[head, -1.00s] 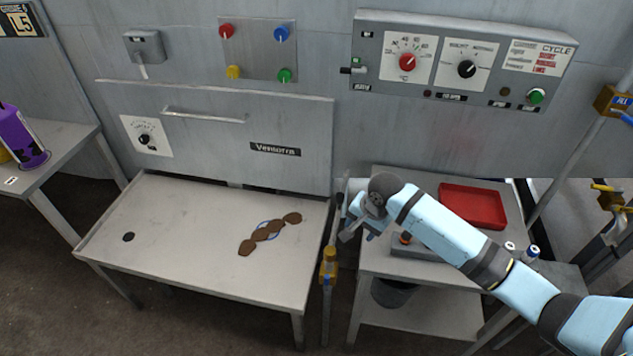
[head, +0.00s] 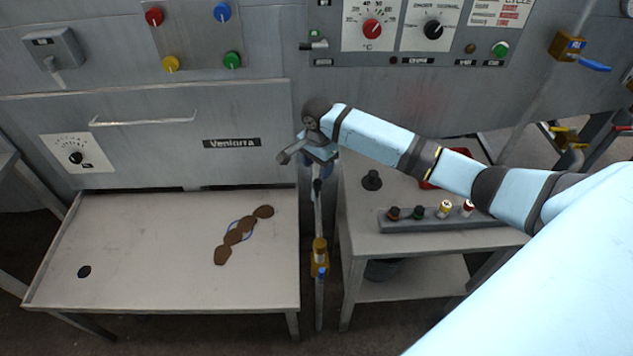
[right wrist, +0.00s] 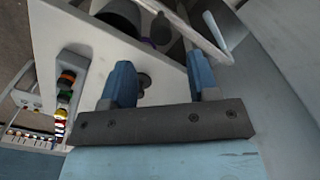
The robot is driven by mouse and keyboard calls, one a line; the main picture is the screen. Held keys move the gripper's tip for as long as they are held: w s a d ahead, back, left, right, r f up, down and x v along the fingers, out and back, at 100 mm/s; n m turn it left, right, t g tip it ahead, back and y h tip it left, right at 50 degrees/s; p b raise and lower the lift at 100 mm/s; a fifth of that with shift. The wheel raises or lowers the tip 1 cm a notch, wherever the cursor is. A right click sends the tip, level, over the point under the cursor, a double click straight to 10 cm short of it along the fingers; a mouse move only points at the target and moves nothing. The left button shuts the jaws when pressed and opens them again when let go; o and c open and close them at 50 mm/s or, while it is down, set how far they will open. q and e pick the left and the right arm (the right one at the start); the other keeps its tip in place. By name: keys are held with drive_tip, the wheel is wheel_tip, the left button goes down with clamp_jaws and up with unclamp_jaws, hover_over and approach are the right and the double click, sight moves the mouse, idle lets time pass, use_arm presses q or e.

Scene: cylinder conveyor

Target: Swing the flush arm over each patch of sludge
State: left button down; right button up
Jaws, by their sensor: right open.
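Several brown sludge patches (head: 240,230) lie in a slanting chain on the pale table top (head: 140,245), right of its middle. A blue outline shows around the middle of the chain. A thin upright pipe (head: 319,297) with a brass valve (head: 320,258) stands at the table's right edge; I cannot tell whether it is the flush arm. My right gripper (head: 320,170) is open above the pipe's upper end, partly hidden by its own wrist. In the right wrist view its two blue fingers (right wrist: 160,78) are apart with nothing clearly between them. My left gripper is out of view.
A side table (head: 400,240) stands to the right, carrying a strip of coloured knobs (head: 430,217), a black knob (head: 372,180) and a red tray (head: 428,184) partly behind my arm. A grey machine wall with a bar handle (head: 143,121) closes off the back.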

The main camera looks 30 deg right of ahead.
sight(317, 181)
wheel_tip(317, 181, down, 7)
drive_tip(key=shift+f, duration=0.1)
idle(0.3)
clamp_jaws()
